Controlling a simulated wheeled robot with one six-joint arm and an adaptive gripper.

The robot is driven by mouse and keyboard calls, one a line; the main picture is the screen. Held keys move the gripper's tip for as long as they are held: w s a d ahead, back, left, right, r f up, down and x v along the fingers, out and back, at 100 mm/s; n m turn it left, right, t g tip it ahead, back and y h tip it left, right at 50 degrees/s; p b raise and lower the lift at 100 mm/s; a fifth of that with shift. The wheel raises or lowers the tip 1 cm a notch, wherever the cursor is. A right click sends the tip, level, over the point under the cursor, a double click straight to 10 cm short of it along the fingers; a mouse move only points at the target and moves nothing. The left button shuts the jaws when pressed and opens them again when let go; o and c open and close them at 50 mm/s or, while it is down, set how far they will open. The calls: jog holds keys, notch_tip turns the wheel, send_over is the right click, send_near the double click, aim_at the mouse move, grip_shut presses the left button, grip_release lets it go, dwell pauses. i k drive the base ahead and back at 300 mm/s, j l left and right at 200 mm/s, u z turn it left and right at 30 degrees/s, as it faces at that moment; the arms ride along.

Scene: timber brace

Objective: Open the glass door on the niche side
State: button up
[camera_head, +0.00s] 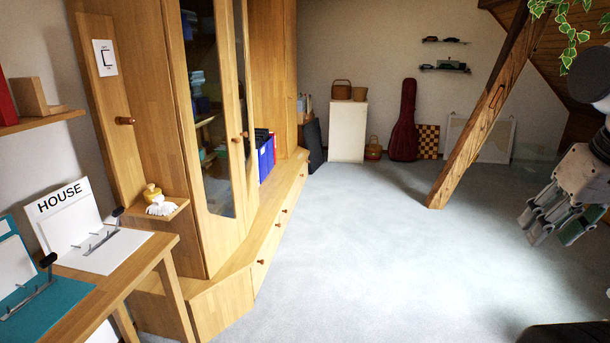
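The wooden cabinet has two tall glass doors. The left glass door (207,120) is wide in view, with a round wooden knob (236,139) at its right edge. The glass door on the niche side (241,65) is seen at a steep angle as a narrow strip, with its own small knob (245,134). Both doors look closed. The open niche with blue binders (265,160) is just right of it. My gripper (556,238) is at the far right of the picture, pointing down, far from the cabinet. Its fingers look apart, with nothing seen between them.
A low drawer bench (270,225) juts out below the doors. A desk (125,270) stands at left front. A slanted timber brace (487,110) rises from the carpet at right. The carpet (350,250) between is clear. A red guitar case (405,125) stands behind.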

aim_at(238, 9)
jog(key=i, duration=0.8)
jog(key=i+l+u, duration=0.15)
jog(key=i, duration=0.65)
jog(key=i+l+u, duration=0.15)
jog(key=i+u, duration=0.3)
jog(key=i+l+u, duration=0.95)
jog(key=i+j, duration=0.05)
